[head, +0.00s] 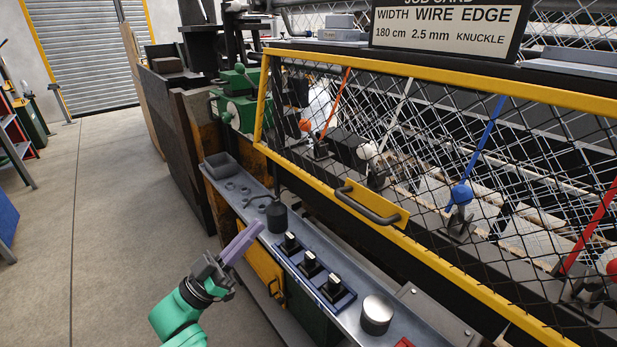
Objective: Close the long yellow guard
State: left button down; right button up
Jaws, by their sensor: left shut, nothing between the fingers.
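The long yellow guard (441,81) is a yellow frame filled with black wire mesh. It stands in front of the machine's coloured levers and runs past the right edge of the head view. A dark bar handle (367,206) sits on a yellow plate on its lower rail. My left gripper (256,229) has purple fingers, shut and empty. It is in front of the control ledge, to the left of and below the handle, apart from the guard. My right gripper is not in view.
The grey control ledge (237,184) carries a black post, several black switches (310,262) and a silver knob (377,314). A job card sign (447,28) stands above the guard. Clear concrete floor (115,230) lies to the left.

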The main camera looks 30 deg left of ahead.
pick_arm(q)
jog(key=x, duration=0.3)
jog(key=f+p+x, duration=0.1)
jog(key=x, duration=0.3)
jog(key=w+p+x, duration=0.1)
jog(key=x, duration=0.3)
jog(key=shift+f, duration=0.4)
jog(key=shift+w+d+f, duration=0.1)
jog(key=shift+w+d, duration=0.1)
jog(key=shift+w, duration=0.2)
jog(key=shift+w+d+f, duration=0.1)
jog(key=shift+w, duration=0.05)
